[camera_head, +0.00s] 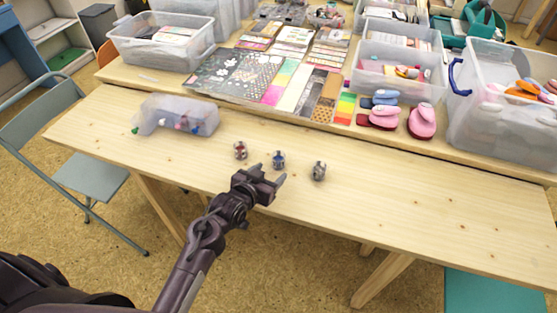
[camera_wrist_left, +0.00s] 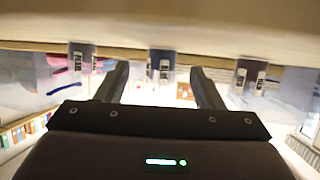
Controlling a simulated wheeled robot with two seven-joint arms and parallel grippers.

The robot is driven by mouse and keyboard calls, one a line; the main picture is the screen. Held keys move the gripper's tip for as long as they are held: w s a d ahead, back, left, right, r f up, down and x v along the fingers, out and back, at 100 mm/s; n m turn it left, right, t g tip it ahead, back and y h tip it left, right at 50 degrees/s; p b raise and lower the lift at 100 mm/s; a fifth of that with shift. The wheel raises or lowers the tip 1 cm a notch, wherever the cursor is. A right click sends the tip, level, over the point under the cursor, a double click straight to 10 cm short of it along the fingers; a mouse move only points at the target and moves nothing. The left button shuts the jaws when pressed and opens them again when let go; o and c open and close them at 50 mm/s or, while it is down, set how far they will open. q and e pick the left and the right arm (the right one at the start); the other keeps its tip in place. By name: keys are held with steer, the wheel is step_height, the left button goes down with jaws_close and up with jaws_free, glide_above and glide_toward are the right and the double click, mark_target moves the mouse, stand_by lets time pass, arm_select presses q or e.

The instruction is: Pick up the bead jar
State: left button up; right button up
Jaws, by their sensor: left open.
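Three small clear jars stand in a row on the near wooden table: one with red contents (camera_head: 240,150), one with blue contents (camera_head: 278,160) and a greyish one (camera_head: 319,171). I cannot tell which is the bead jar. My left gripper (camera_head: 267,175) is open and empty, just in front of the blue jar. In the left wrist view, which looks upside down, the middle jar (camera_wrist_left: 161,65) shows between the two fingers (camera_wrist_left: 160,85), beyond their tips. The other jars (camera_wrist_left: 82,57) stand outside the fingers. My right gripper is out of view.
A clear bin (camera_head: 178,116) lies at the table's left with small coloured items. Behind are paper sheets (camera_head: 240,75), pink and blue punches (camera_head: 384,116) and clear boxes (camera_head: 402,75). The table's right front (camera_head: 430,200) is clear. A grey chair (camera_head: 90,170) stands at left.

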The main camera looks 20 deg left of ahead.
mark_target(275, 166)
arm_select(q)
steer(key=x, duration=0.4)
steer(key=shift+w, duration=0.4)
steer(key=shift+a, duration=0.1)
steer(key=c, duration=1.1)
steer(key=shift+r, duration=0.15)
